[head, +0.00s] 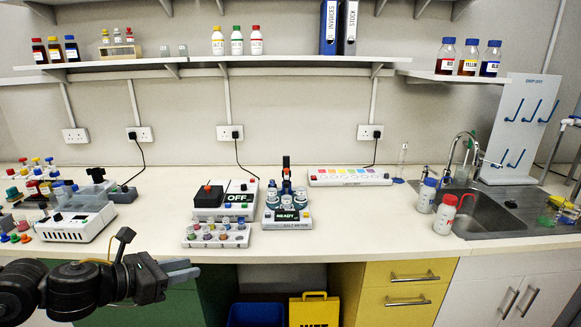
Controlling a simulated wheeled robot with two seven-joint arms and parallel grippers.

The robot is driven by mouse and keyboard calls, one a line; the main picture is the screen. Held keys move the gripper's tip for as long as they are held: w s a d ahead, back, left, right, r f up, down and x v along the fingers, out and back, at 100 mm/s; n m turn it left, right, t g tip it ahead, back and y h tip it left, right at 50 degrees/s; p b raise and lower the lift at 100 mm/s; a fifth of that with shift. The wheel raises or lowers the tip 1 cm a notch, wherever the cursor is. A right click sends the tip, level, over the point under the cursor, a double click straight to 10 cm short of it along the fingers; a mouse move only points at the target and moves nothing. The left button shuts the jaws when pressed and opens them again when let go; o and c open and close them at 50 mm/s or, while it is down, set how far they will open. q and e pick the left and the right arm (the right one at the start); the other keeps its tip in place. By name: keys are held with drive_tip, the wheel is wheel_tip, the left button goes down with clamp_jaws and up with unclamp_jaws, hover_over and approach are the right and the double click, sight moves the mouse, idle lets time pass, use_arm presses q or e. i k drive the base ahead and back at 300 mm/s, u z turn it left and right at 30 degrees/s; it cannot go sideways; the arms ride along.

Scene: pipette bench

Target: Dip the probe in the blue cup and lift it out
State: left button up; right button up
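The salt meter (287,222) stands near the middle of the bench, with a lit display reading READY. Several small pale cups sit on it, some with blue-looking parts. They are too small for me to tell which is the blue cup. A dark upright piece with a blue lower part (286,176) rises at the meter's back. It may be the probe or its holder. My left gripper (189,268) is in front of the bench edge, left of the meter and well apart from it. Its fingers look closed together with nothing between them. My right gripper is out of view.
A box reading OFF (240,198) and a rack of small vials (216,235) stand left of the meter. A colour strip (349,177) lies behind to the right. Bare bench lies between the meter and the bottles by the sink (480,212).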

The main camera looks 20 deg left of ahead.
sight(287, 179)
drive_tip(key=u, duration=0.05)
drive_tip(key=i, duration=1.85)
